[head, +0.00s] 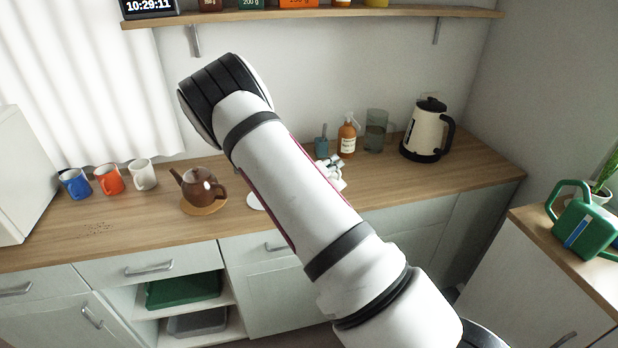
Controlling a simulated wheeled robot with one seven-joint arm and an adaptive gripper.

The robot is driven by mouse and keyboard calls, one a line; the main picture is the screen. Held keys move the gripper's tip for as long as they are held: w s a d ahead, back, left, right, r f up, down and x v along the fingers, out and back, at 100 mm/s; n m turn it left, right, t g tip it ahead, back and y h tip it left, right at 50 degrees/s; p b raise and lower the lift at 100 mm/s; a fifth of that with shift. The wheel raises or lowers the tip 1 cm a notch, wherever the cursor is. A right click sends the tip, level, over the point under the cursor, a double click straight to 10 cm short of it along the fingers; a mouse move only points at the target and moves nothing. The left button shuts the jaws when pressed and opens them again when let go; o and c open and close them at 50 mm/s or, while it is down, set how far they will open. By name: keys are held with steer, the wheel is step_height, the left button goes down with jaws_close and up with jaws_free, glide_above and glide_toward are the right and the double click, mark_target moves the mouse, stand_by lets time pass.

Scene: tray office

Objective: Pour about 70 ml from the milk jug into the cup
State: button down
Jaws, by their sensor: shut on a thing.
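My arm crosses the middle of the head view and hides part of the counter. My gripper does not show; it is hidden behind the arm or out of frame. I see no milk jug that I can make out. Three mugs stand at the left of the counter: a blue mug (75,184), an orange mug (109,179) and a white mug (142,175). I cannot tell whether one of them is the task's cup. The edge of a white, flat, round thing (254,201) shows beside my arm, mostly hidden.
A brown teapot (199,186) sits on a round wooden mat (205,208). Behind my arm are an unclear white shape (331,176), an amber bottle (347,139), a glass vessel (376,131) and a kettle (424,132). A green watering can (583,226) stands right.

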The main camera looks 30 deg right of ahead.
steer(key=shift+w+a+r+n+g+b, duration=0.2)
steer(key=shift+w+r+n+b, duration=0.25)
steer(key=shift+w+n+b, duration=0.25)
steer(key=shift+w+a+r+n+g+b, duration=0.15)
steer(key=shift+w+r+n+b, duration=0.3)
steer(key=shift+b, duration=0.35)
stand_by(0.7)
steer(key=p, duration=0.1)
steer(key=s+m+p, duration=0.1)
steer(key=s+f+p, duration=0.1)
steer(key=shift+s+d+m, duration=0.25)
steer(key=shift+d+m, duration=0.1)
steer(key=shift+d, duration=0.05)
steer(key=shift+s+f+m+t+p, duration=0.25)
steer(key=shift+m+t+p, duration=0.2)
steer(key=shift+t, duration=0.1)
steer(key=shift+w+f, duration=0.1)
steer(key=shift+f, duration=0.15)
steer(key=shift+s+d+f+m+t+p, duration=0.2)
steer(key=shift+s+f+m+p, duration=0.25)
steer(key=shift+m+p, duration=0.2)
steer(key=shift+s+d+f+m+t+p, duration=0.15)
steer(key=shift+s+f+m+p, duration=0.15)
steer(key=shift+s+m+p, duration=0.25)
steer(key=shift+d+f+m, duration=0.1)
steer(key=shift+f+m, duration=0.1)
steer(key=shift+m, duration=0.25)
steer(key=shift+p, duration=0.3)
